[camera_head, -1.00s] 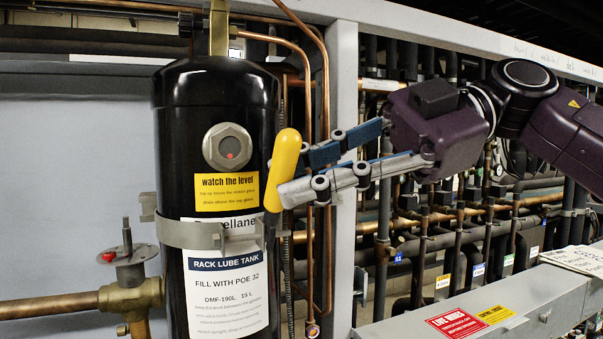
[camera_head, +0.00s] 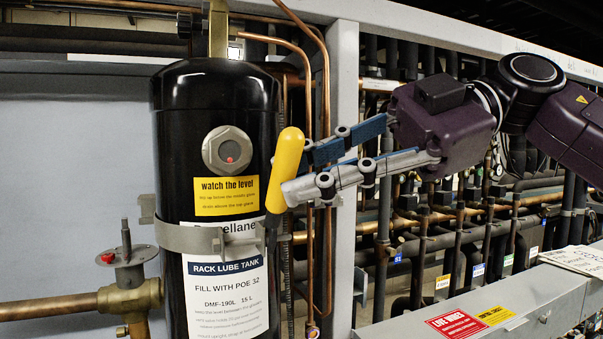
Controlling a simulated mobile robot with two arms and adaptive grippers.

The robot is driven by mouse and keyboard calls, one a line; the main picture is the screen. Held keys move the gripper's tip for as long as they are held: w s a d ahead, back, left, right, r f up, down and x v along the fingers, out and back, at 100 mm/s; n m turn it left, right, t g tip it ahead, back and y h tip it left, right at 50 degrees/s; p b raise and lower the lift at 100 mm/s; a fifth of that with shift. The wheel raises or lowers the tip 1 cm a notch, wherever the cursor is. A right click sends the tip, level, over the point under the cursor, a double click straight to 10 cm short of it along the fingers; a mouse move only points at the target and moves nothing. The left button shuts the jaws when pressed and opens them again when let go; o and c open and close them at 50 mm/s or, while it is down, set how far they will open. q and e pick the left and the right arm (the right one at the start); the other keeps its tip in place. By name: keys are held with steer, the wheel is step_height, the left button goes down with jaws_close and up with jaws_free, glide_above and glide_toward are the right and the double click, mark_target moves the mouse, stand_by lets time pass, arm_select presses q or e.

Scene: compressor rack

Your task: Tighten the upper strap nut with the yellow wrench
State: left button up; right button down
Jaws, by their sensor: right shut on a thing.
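The black lube tank (camera_head: 175,170) stands upright with a grey strap (camera_head: 190,237) around it. My right gripper (camera_head: 290,178) comes in from the right and is shut on the yellow wrench (camera_head: 288,158). The wrench's yellow handle stands tilted between the fingertips, beside the tank's right side. Its dark lower end reaches down to the strap's right end by the clamp; I cannot tell whether it sits on a nut. The strap nut itself is not clearly visible. My left gripper is not in view.
Copper pipes (camera_head: 325,100) and a grey post (camera_head: 344,120) stand right behind the wrench. A brass valve (camera_head: 130,297) is at the lower left. A grey beam with red and yellow labels (camera_head: 470,318) runs along the lower right. Dense piping fills the right background.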

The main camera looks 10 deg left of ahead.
mark_target(297, 136)
steer(key=s+r, duration=0.1)
steer(key=s+d+r+p, duration=0.1)
steer(key=d+r, duration=0.1)
steer(key=r, duration=0.1)
steer(key=shift+s+d+r, duration=0.1)
steer(key=shift+s, duration=0.3)
steer(key=shift+s+d+r+p, duration=0.1)
steer(key=shift+s+r+p, duration=0.2)
steer(key=shift+r+p, duration=0.2)
steer(key=shift+w+f, duration=0.1)
steer(key=shift+w, duration=0.05)
